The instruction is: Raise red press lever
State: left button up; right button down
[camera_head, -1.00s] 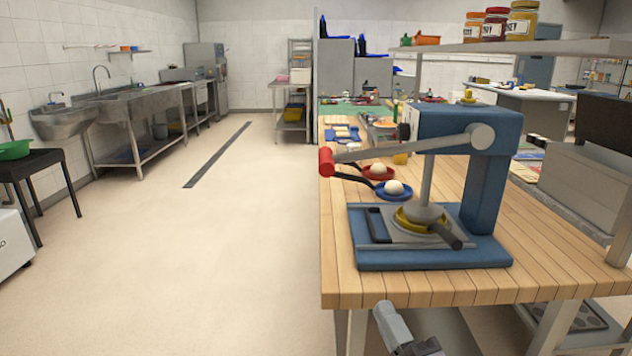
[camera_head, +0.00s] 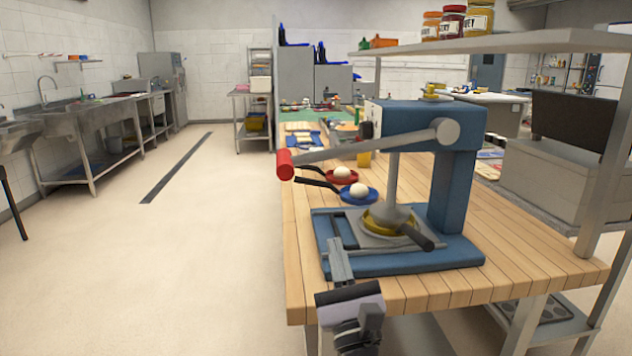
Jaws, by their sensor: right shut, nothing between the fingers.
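The blue press (camera_head: 455,190) stands on the near end of the wooden table. Its grey lever arm (camera_head: 365,143) slopes down to the left from a pivot at the top, ending in a red handle (camera_head: 284,165) beyond the table's left edge. The plunger bears down on a yellow round piece (camera_head: 375,222) with a dark handle on the press base. My right gripper (camera_head: 338,247) is shut and empty, in front of the press base's left side, below the red handle and apart from it. My left gripper is out of view.
Behind the lever lie a red pan (camera_head: 333,174) and a blue pan (camera_head: 349,195), each with a white ball. A shelf with jars (camera_head: 452,22) is above right. The floor left of the wooden table (camera_head: 470,288) is clear.

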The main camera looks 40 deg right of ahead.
pick_arm(q)
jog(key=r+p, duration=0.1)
jog(key=p, duration=0.1)
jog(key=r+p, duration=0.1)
jog(key=p, duration=0.1)
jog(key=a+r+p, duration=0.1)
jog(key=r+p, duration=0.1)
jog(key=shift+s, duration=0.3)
pick_arm(e)
jog(key=s+a+r+x, duration=0.1)
jog(key=r+x, duration=0.1)
jog(key=x, duration=1.1)
jog(key=shift+r, duration=0.15)
jog(key=shift+s+a, duration=0.1)
jog(key=shift+r, duration=0.1)
